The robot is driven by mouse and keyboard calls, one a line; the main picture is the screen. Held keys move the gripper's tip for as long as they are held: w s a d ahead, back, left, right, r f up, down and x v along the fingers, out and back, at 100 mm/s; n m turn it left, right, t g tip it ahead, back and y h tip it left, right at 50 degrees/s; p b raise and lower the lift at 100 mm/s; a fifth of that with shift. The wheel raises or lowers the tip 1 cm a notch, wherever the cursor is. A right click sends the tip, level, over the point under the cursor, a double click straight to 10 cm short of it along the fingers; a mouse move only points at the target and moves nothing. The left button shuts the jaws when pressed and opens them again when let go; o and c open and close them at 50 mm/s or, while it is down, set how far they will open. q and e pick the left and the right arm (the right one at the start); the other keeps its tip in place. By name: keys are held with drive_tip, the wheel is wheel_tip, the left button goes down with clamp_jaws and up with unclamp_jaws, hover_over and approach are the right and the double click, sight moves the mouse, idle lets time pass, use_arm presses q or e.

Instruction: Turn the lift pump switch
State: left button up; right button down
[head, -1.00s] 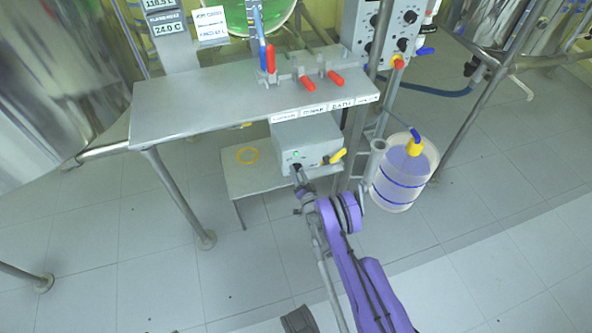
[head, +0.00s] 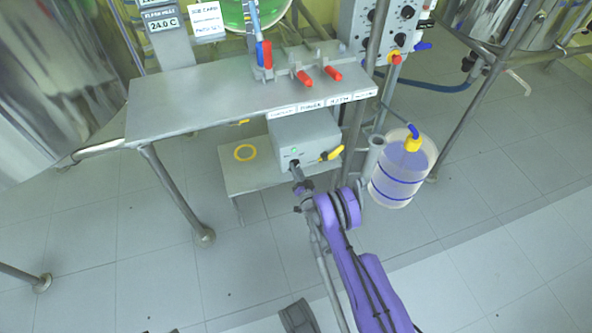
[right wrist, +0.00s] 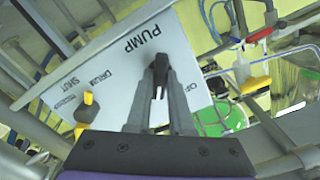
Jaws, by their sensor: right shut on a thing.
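The grey pump box (head: 306,138) sits on the low stand under the steel table, with a small lit green lamp (head: 294,150) on its front. Its face, marked PUMP, fills the middle of the right wrist view (right wrist: 118,68). My right gripper (head: 295,168) is at the box's front, just below the lamp. In the right wrist view its fingers (right wrist: 160,74) are closed together on the small black pump switch (right wrist: 159,92), which they mostly hide. How far the switch is turned cannot be told. My left gripper is not in view.
A yellow valve handle (head: 331,154) sticks out right of the switch, close to my gripper. The steel table (head: 200,95) with red-handled valves overhangs the box. A translucent drum (head: 400,172) stands on the right. The floor in front is clear.

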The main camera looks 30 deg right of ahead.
drive_tip(key=n+b, duration=0.1)
drive_tip(key=n, duration=0.3)
drive_tip(key=shift+b, duration=0.3)
drive_tip(key=n, duration=0.6)
drive_tip(key=shift+n, duration=0.4)
drive_tip(key=shift+w, duration=0.1)
drive_tip(key=c, duration=0.8)
unclamp_jaws()
drive_tip(key=shift+r, duration=0.1)
drive_tip(key=shift+a, duration=0.15)
